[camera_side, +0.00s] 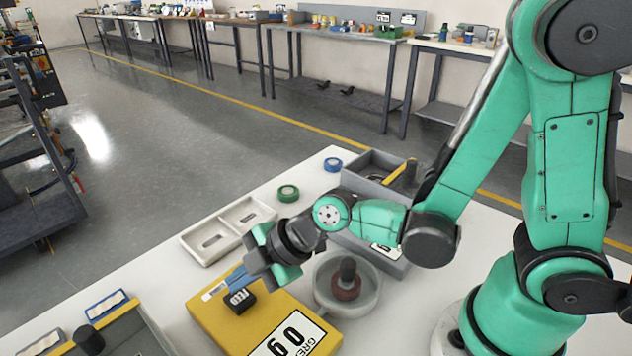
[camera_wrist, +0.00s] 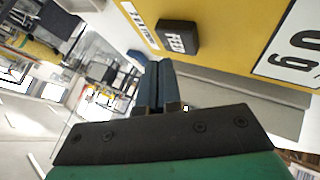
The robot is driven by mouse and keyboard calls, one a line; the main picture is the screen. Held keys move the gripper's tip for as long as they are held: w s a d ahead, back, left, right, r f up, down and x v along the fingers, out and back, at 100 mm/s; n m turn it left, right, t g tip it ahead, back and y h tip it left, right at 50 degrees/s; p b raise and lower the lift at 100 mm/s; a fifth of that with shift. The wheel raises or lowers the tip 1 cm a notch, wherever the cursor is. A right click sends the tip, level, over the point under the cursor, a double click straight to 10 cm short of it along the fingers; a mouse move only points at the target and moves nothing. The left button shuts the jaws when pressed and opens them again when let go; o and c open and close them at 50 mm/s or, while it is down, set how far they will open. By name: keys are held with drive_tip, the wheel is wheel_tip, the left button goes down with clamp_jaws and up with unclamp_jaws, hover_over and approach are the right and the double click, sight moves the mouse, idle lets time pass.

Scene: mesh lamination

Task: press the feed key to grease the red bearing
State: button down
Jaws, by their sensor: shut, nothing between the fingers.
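The black feed key (camera_side: 240,301) stands on top of a yellow grease box (camera_side: 212,318) with a large "0 g" label (camera_side: 290,338). The wrist view shows the key (camera_wrist: 177,37), lettered FEED, on the yellow top. My gripper (camera_side: 233,281) is shut and empty; its blue fingers (camera_wrist: 158,80) are close to the key. In the wrist view the fingertips are just below the key; whether they touch it I cannot tell. The red bearing (camera_side: 347,289) sits in a round pale dish (camera_side: 322,290) right of the box, around a dark post.
A pale two-compartment tray (camera_side: 210,239), a green ring (camera_side: 288,193) and a blue ring (camera_side: 332,164) lie behind. A grey bin (camera_side: 366,163) holds a yellow-handled tool. A yellow-edged fixture (camera_side: 125,327) stands at front left. The white tabletop between is partly clear.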

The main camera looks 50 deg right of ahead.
sight(245, 295)
drive_tip(key=shift+r, duration=0.1)
idle(0.3)
drive_tip(key=shift+r, duration=2.45)
drive_tip(key=s+d+r+m+h, duration=0.1)
drive_tip(key=s+d+m+h, duration=0.1)
drive_tip(key=d+m, duration=0.5)
drive_tip(key=s+d+r+m+h, duration=0.1)
drive_tip(key=d+m+h, duration=0.3)
drive_tip(key=d+m, duration=0.4)
drive_tip(key=shift+s+r+m, duration=0.4)
drive_tip(key=shift+r+m, duration=0.25)
drive_tip(key=shift+m, duration=0.55)
drive_tip(key=shift+a, duration=0.1)
